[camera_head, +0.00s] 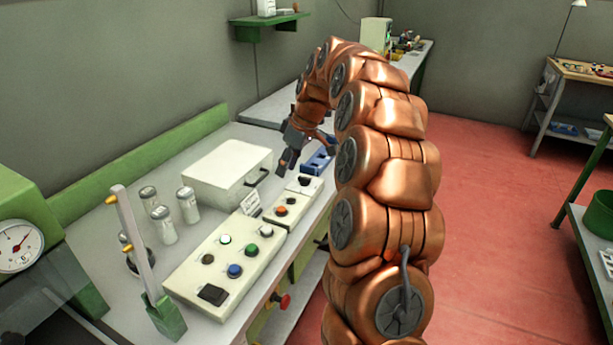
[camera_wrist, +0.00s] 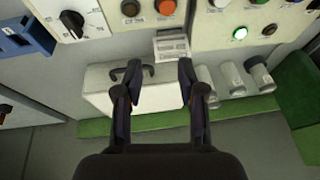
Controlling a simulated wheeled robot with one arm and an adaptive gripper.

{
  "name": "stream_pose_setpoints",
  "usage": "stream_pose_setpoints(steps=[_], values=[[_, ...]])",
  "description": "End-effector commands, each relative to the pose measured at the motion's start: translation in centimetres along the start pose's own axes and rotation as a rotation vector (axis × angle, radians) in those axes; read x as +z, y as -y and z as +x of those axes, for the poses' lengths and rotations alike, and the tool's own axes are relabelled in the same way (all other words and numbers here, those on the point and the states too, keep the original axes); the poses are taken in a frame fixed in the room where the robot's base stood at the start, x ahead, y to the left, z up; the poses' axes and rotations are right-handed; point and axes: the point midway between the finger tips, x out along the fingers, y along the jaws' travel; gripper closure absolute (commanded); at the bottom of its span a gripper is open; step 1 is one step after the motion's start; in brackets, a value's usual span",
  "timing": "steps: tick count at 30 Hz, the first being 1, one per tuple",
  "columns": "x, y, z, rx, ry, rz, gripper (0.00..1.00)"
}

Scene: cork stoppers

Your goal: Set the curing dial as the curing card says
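A white dial box with a black pointer knob and printed marks around it, the likely curing dial (camera_wrist: 72,22), is at the top left of the wrist view. In the head view the box with a dark knob (camera_head: 305,181) sits near the bench's front edge. A small printed card (camera_wrist: 172,46) stands behind the button boxes; it also shows in the head view (camera_head: 250,203). Its text is too small to read. My gripper (camera_wrist: 160,72) is open and empty, its fingers apart, above the bench and clear of the dial. In the head view my gripper (camera_head: 289,155) is near the dial box.
A white lidded case (camera_head: 227,170) with a handle and several glass jars (camera_head: 188,205) stand behind the boxes. A button panel (camera_head: 225,266) lies to the left. A blue holder (camera_head: 318,161) is beside the dial box. A green post stand (camera_head: 165,318) rises at the near end.

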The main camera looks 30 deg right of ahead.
Motion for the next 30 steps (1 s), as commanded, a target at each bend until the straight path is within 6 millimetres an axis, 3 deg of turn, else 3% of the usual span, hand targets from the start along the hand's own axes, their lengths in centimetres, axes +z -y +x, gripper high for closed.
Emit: stream_pose_setpoints(steps=[1, 6, 12, 20, 30], values=[[0.4, -2.3, 0.5, 0.011, -0.009, -0.003, 0.6], [1.6, -8.1, 0.8, 0.057, -0.037, -0.032, 0.6], [2.8, -11.6, 1.0, 0.089, -0.046, -0.052, 0.6], [3.0, -12.3, 1.7, 0.096, -0.049, -0.058, 0.6], [2.8, -12.5, 6.0, 0.091, -0.046, -0.057, 0.6]])
